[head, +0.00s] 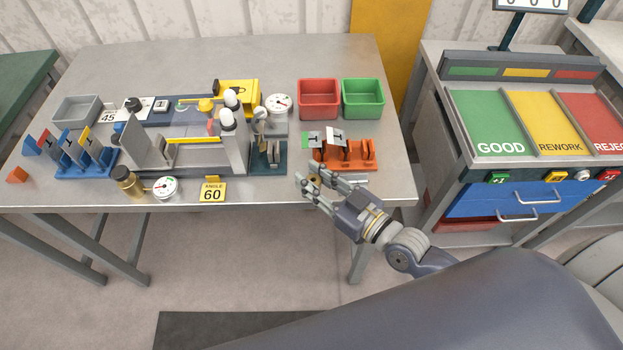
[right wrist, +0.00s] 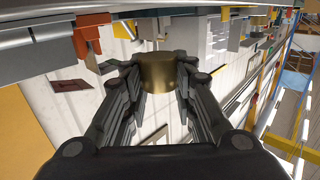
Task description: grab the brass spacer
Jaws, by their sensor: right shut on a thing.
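The brass spacer (right wrist: 158,73) is a short gold cylinder. It sits between the fingertips of my right gripper (right wrist: 158,80) in the right wrist view, and the fingers touch it on both sides. In the head view my right gripper (head: 309,188) is at the front edge of the workbench, just in front of the orange rack. Only a small gold part of the spacer (head: 314,181) shows between its fingers there. My left gripper is not in view.
The orange rack (head: 361,165) stands close behind my right gripper on the workbench (head: 330,56). Red (head: 319,96) and green (head: 362,96) bins stand farther back. A yellow "ANGLE 60" sign (head: 212,190), a dial gauge (head: 165,188) and a black-topped brass piece (head: 126,183) are left along the front edge.

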